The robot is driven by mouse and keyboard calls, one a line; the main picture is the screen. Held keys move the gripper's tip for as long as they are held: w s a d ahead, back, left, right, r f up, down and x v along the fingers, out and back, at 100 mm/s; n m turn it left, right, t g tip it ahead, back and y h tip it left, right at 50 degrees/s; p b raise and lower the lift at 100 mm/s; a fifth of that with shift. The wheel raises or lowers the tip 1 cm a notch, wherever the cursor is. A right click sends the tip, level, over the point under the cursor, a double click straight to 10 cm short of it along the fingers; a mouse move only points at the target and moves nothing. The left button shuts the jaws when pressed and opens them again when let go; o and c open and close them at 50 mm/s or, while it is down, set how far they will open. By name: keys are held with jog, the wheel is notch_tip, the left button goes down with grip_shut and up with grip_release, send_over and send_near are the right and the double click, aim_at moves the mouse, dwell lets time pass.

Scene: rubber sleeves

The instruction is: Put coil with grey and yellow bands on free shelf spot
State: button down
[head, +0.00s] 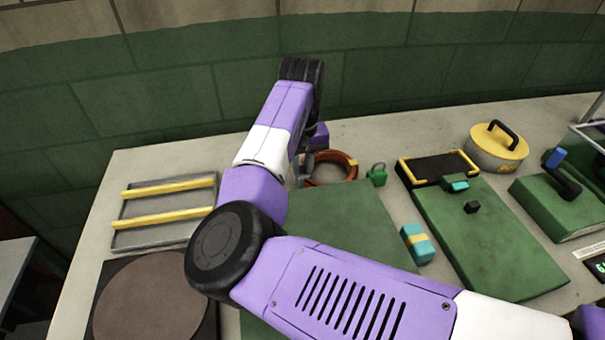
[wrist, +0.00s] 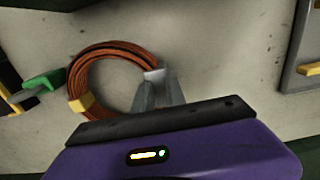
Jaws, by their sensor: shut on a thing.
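The coil (head: 330,184) is an orange-brown ring on the pale table, near the back wall. In the wrist view the coil (wrist: 104,50) has a yellow band (wrist: 81,103) at its lower left and a grey band (wrist: 154,75) on its right side. My gripper (wrist: 156,88) is shut on the coil at the grey band. In the head view my gripper (head: 304,166) is at the coil's left side, partly hidden by my arm. The coil appears to lie flat; I cannot tell whether it touches the table. I cannot make out a free shelf spot.
A green tagged piece (head: 377,174) sits just right of the coil. A grey tray with yellow rails (head: 117,212) is left. Green mats (head: 345,225), a black-yellow tray (head: 437,168), a teal block (head: 417,243) and a yellow round tin (head: 495,148) are also on the table.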

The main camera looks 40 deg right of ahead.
jog(key=shift+f, duration=0.5)
jog(key=shift+f, duration=0.2)
jog(key=c, duration=1.4)
grip_release()
jog(key=shift+o, duration=0.2)
